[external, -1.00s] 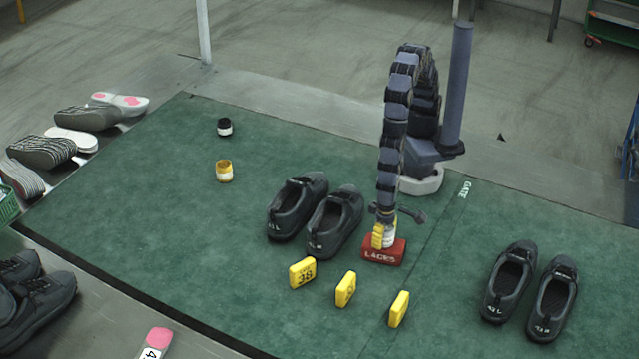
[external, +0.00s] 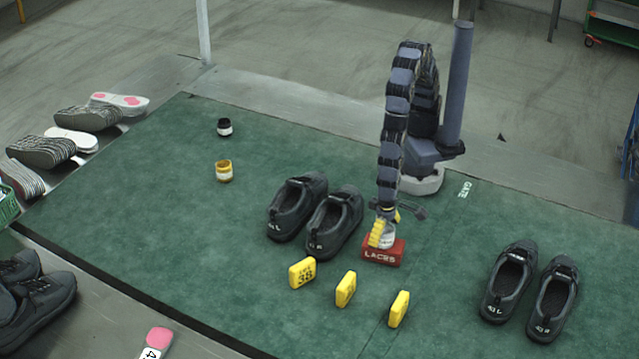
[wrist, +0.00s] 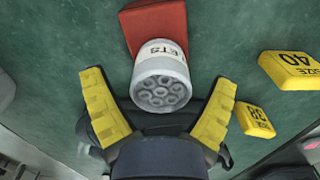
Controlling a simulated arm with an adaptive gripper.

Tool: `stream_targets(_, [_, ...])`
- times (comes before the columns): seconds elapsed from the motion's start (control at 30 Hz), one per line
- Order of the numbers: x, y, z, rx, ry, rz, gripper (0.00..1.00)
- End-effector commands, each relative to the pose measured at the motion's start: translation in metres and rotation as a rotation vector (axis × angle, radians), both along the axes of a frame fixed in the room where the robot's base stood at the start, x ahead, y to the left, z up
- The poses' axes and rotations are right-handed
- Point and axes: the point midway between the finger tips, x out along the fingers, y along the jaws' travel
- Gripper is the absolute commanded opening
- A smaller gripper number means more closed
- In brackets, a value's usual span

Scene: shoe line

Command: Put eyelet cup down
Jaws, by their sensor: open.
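The eyelet cup (wrist: 162,72) is white with a dark-lettered label reading "ETS", and its open end shows several grey rings. In the external view the cup (external: 388,240) is partly hidden by a yellow finger and appears to stand upright on the red LACES box (external: 382,255). The red box (wrist: 150,22) also shows behind the cup in the wrist view. My gripper (external: 385,228) is open, low over the box. In the wrist view its yellow fingers spread wide on both sides of the cup, with visible gaps.
Dark shoes (external: 335,222) stand just left of the box, another pair (external: 555,300) at right. Yellow size blocks (external: 345,289) stand in front. A yellow-and-white cup (external: 224,171) and a black-and-white cup (external: 225,127) stand further left. The green mat (external: 150,220) is clear at left.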

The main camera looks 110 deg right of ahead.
Motion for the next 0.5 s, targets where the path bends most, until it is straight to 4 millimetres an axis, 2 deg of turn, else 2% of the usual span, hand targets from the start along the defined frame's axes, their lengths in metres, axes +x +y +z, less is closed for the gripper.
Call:
stream_targets(0.3, [0.002,0.0,0.066,0.006,-0.006,-0.002,0.87])
stream_targets(0.5, [0.002,0.0,0.096,0.005,-0.004,-0.002,0.87])
